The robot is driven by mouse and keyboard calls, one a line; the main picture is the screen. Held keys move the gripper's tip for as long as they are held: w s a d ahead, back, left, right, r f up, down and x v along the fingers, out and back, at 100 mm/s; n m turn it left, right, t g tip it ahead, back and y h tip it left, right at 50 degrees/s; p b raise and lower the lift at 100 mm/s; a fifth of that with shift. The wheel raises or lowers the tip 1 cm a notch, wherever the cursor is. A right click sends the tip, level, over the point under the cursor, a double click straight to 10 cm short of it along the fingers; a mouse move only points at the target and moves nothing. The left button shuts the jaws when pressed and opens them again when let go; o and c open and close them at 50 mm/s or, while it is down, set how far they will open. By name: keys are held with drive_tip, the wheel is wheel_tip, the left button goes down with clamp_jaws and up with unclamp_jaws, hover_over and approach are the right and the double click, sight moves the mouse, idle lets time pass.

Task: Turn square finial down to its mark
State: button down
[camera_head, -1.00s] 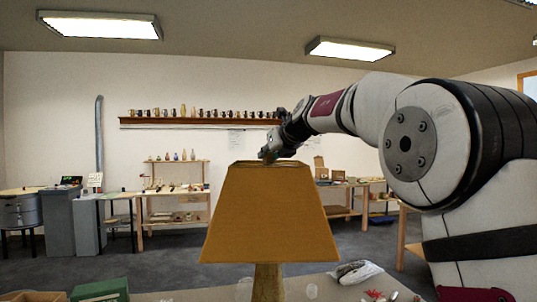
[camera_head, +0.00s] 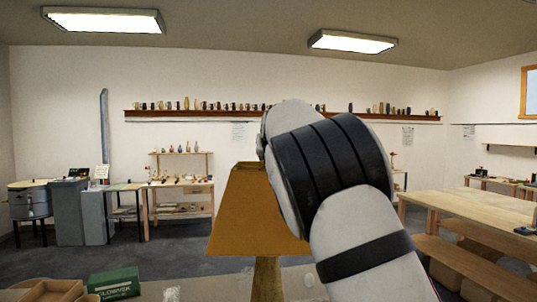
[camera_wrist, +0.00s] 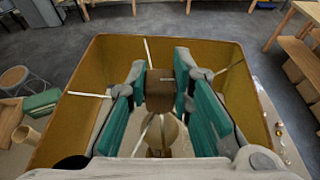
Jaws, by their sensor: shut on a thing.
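The lamp's ochre shade (camera_head: 240,215) stands on a wooden stem (camera_head: 266,278) at the table's front in the head view. My arm hides the shade's right part and my gripper there. In the wrist view I look down into the open top of the shade (camera_wrist: 75,100). The square finial (camera_wrist: 160,92), a brown block, sits at the middle above the shade's thin pale spokes. My gripper (camera_wrist: 160,85) is shut on it, with a teal finger on its left and right sides. The mark cannot be made out.
A green box (camera_head: 114,283) and a wooden tray (camera_head: 50,291) lie left of the lamp. In the wrist view, small shiny parts (camera_wrist: 279,130) lie on the table right of the shade. A wooden table with a bench (camera_head: 470,212) stands at the right.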

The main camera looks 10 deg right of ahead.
drive_tip(key=shift+f+m+h, duration=0.2)
drive_tip(key=shift+m+h, duration=0.3)
drive_tip(key=shift+h, duration=0.1)
drive_tip(key=c, duration=1.4)
unclamp_jaws()
drive_tip(key=shift+r, duration=0.15)
drive_tip(key=shift+s+a+r, duration=0.1)
drive_tip(key=shift+s+a+r, duration=0.1)
drive_tip(key=shift+s+r, duration=0.05)
drive_tip(key=shift+s, duration=0.1)
drive_tip(key=v, duration=1.1)
